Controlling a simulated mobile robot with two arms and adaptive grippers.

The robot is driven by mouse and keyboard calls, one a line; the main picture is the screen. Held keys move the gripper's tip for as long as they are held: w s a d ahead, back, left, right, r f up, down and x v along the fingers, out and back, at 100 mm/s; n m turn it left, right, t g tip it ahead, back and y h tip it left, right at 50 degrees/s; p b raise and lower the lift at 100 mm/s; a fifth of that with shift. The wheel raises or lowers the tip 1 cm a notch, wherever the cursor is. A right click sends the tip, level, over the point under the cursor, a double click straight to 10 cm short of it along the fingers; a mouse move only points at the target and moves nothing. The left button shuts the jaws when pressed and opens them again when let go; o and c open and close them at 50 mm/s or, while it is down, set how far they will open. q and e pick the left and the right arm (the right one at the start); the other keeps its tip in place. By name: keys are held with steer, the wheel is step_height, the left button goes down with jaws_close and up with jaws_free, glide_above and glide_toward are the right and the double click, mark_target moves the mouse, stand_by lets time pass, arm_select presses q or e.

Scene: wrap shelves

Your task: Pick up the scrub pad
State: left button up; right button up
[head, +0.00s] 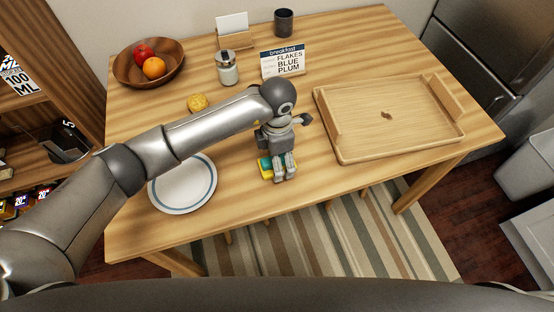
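The scrub pad (266,172), yellow with a green-teal top, lies on the wooden table (240,190) near its front edge, right of the plate. My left gripper (285,178) points down at the pad, with its fingers over or beside the pad's right part. The fingers hide part of the pad, and I cannot tell whether they are shut on it. The pad looks to be at table height. My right gripper is not in view.
A white plate (183,190) lies under my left forearm. A wooden tray (400,146) stands at the right. A fruit bowl (126,72), glass jar (228,72), breakfast sign (283,62), card holder (235,40), dark cup (284,22) and yellow item (197,103) stand farther back.

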arm_select(q)
steer(key=shift+w+f, duration=0.1)
steer(key=shift+f, duration=0.65)
steer(key=c, duration=1)
steer(key=shift+r, duration=0.1)
steer(key=shift+r, duration=0.45)
step_height(320, 180, up, 2)
steer(key=shift+r, duration=0.2)
steer(key=shift+s+d+r+b, duration=0.1)
steer(key=shift+s+r+b, duration=0.35)
steer(key=shift+s+r, duration=1.55)
steer(key=shift+s+d+r+b, duration=0.1)
steer(key=shift+s+r+b, duration=0.35)
steer(key=shift+s+r, duration=1.5)
steer(key=shift+s+d+r+b, duration=0.1)
steer(key=shift+s+r+b, duration=0.55)
steer(key=shift+s, duration=2.45)
steer(key=shift+r, duration=0.2)
